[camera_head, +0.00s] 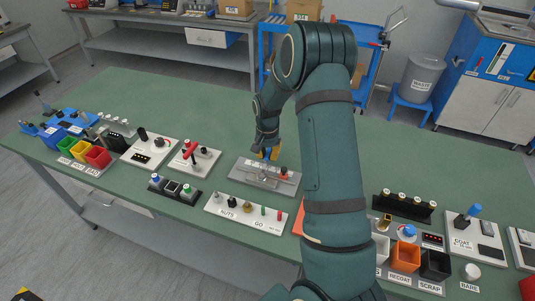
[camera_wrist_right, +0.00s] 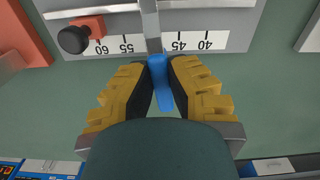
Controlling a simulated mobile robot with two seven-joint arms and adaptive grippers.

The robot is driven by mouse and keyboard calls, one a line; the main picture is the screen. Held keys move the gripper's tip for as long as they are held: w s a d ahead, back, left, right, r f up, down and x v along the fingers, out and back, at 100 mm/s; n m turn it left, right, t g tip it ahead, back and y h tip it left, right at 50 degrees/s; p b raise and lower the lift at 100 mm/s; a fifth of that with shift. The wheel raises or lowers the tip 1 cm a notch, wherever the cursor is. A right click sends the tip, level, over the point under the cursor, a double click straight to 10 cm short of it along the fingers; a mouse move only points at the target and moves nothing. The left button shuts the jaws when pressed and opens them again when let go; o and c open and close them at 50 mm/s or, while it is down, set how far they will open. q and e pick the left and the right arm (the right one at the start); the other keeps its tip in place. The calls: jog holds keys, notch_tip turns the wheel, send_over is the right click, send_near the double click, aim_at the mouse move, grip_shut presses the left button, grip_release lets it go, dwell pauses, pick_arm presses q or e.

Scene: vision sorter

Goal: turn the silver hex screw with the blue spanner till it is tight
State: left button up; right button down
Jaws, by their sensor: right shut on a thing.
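My right gripper (camera_wrist_right: 161,66) is shut on a slim blue piece (camera_wrist_right: 163,88), seen between its yellow-and-black fingers in the right wrist view. In the head view this gripper (camera_head: 267,157) points down over a grey plate (camera_head: 241,178). The same plate (camera_wrist_right: 222,25) shows in the wrist view, with a scale printed 40 to 60 and a silver bar (camera_wrist_right: 151,25) across it. The blue piece meets the bar's near end. I cannot tell if it is the spanner. I can make out no silver hex screw. My left gripper is not in view.
A red block with a black knob (camera_wrist_right: 74,38) sits on the plate. Sorting bins (camera_head: 435,265) stand at the right. The green bench (camera_head: 180,100) behind is clear.

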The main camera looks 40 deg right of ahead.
jog(key=shift+r+p, duration=1)
jog(key=shift+r, duration=0.5)
jog(key=shift+r+p, duration=1.8)
jog(key=shift+r, duration=0.75)
